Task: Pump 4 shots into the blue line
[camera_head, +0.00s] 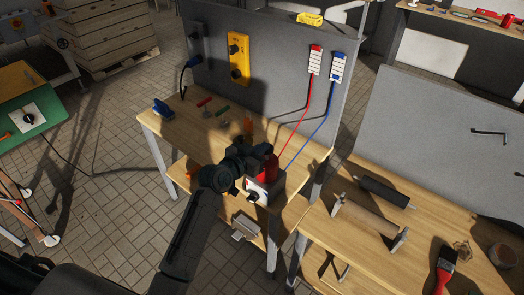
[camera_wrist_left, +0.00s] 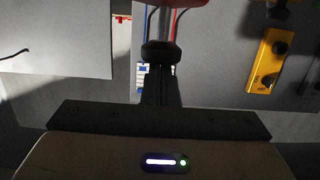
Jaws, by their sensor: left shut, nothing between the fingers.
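My left gripper (camera_head: 252,160) is shut and empty over the front right part of the wooden workbench. In the left wrist view its closed fingers (camera_wrist_left: 161,55) stand in the middle. A red part (camera_head: 269,168) on a white and grey block (camera_head: 264,190) is close by the gripper; I cannot tell whether they touch. Red also shows at the top edge of the wrist view (camera_wrist_left: 182,3). On the grey panel hang a red-topped unit (camera_head: 315,60) with a red line (camera_head: 300,125) and a blue-topped unit (camera_head: 338,67) with a blue line (camera_head: 313,130); both lines run down towards the block.
A yellow box (camera_head: 238,60) is on the grey panel (camera_head: 285,80). Small red and green handled items (camera_head: 213,107) and a blue item (camera_head: 163,108) lie on the bench (camera_head: 180,130). A second bench at right holds a roller (camera_head: 372,215) and a red brush (camera_head: 444,266).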

